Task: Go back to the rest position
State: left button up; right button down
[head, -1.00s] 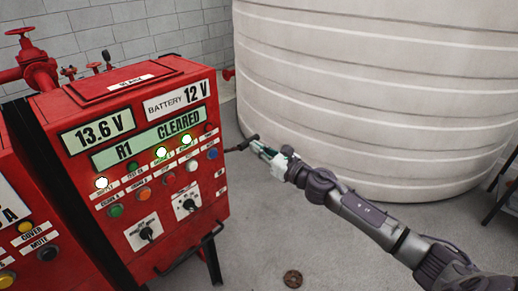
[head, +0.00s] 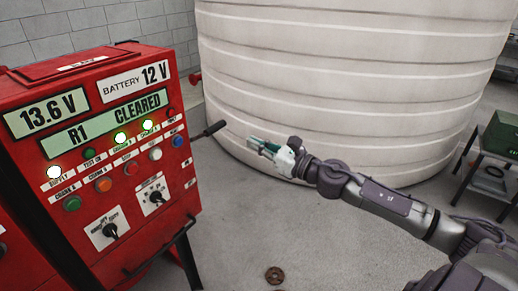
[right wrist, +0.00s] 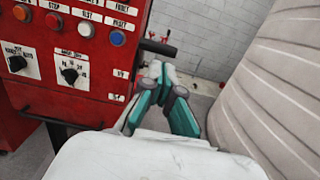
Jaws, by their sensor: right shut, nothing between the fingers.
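My right gripper (head: 254,145) is shut and empty in the head view, in the air to the right of the red control panel (head: 98,235). Its fingertips are apart from the panel and from the black side handle (head: 208,130). In the right wrist view the green and white fingers (right wrist: 158,72) are closed together, with the panel (right wrist: 85,95) to their left. My left gripper is not in any view.
A large white ribbed tank (head: 340,80) stands behind my right arm. A dark stand with a green bin (head: 502,134) is at the right edge. A small brown ring-shaped object (head: 274,274) lies on the grey floor. The floor between panel and stand is mostly clear.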

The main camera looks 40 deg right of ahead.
jog(key=shift+s+d+r, duration=0.1)
jog(key=shift+s+r, duration=0.15)
jog(key=shift+s, duration=0.15)
dwell(0.3)
